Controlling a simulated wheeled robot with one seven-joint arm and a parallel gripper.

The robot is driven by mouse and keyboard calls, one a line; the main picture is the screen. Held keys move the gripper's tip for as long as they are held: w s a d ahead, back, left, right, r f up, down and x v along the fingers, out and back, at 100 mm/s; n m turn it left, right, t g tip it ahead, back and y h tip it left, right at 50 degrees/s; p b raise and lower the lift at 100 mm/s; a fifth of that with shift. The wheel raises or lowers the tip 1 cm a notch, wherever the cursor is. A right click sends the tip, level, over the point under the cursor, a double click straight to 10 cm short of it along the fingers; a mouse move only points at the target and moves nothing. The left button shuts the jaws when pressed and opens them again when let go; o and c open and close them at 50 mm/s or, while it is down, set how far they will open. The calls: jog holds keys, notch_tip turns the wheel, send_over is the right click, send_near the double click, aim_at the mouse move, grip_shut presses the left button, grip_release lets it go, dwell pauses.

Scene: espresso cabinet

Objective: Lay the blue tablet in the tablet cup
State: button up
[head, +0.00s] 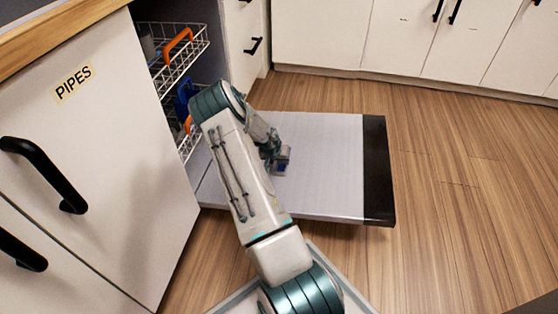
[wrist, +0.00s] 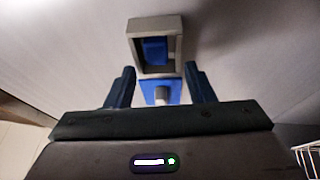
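In the wrist view, the tablet cup (wrist: 178,45) is a grey square frame on the pale inner face of the lowered dishwasher door. A blue block, which looks like the blue tablet (wrist: 155,50), lies inside that frame. A blue flap with a grey knob (wrist: 161,93) sits just on the near side of the cup. My gripper (wrist: 160,75) is open. Its dark fingers stand either side of the flap, short of the cup, and nothing shows held between them. In the head view, my arm reaches down to the door and hides most of the gripper and cup.
The lowered door (head: 335,135) lies flat in front of the cabinet, with a dark outer edge. White wire racks (head: 185,62) with orange and blue items stand inside the machine. Wooden floor is clear at right.

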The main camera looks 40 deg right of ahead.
jog(key=p+v, duration=0.6)
jog(key=v, duration=0.7)
jog(key=shift+a+r, duration=0.3)
jog(key=shift+r, duration=0.05)
dwell(0.4)
jog(key=s+a+r+n+y+p, duration=0.15)
jog(key=a+r+p, duration=0.5)
jog(key=r, duration=0.65)
jog(key=s+a+r+n+t+y+p, duration=0.1)
jog(key=s+a+r+y+p, duration=0.1)
jog(key=a+r+p, duration=0.75)
jog(key=s+a+r+n+y+p, duration=0.1)
jog(key=a+r+p, duration=0.25)
jog(key=r, duration=1.25)
jog(key=s+a+r+n+p, duration=0.2)
jog(key=s+r+p, duration=0.3)
jog(key=r, duration=0.4)
jog(key=s+a+r+n+p, duration=0.2)
jog(key=s+a+r+p, duration=0.2)
jog(key=s+r, duration=0.4)
jog(key=s+a+r+n+p, duration=0.2)
jog(key=s+a+r+p, duration=0.2)
jog(key=s+r+p, duration=0.3)
jog(key=v, duration=0.3)
jog(key=shift+w+r, duration=0.3)
